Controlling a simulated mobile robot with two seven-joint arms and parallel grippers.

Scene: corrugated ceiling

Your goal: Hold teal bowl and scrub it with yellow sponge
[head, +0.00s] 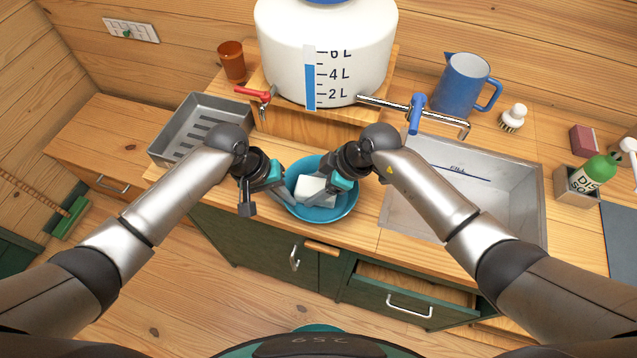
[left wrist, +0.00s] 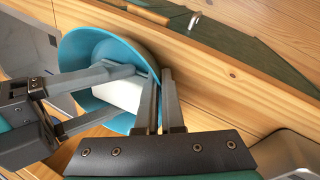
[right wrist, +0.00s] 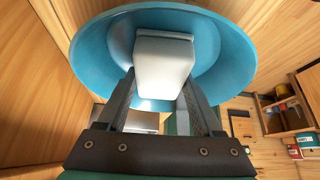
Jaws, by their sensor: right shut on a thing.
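A teal bowl (head: 325,214) sits at the front edge of the wooden counter; it also shows in the left wrist view (left wrist: 85,50). My right gripper (head: 323,190) is shut on this block, with a finger on either side in the right wrist view (right wrist: 158,90). My left gripper (head: 286,192) is at the bowl's left rim; its fingers are close together with the bowl's wall between them (left wrist: 158,75). The fingers hide part of the block.
A metal sink (head: 430,205) is right of the bowl, a grey drying tray (head: 208,104) left. A white water tank (head: 283,45) with taps stands behind. A blue jug (head: 460,85), scrub brush (head: 513,118) and green soap bottle (head: 592,175) are at the right. A drawer (head: 400,295) below is partly open.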

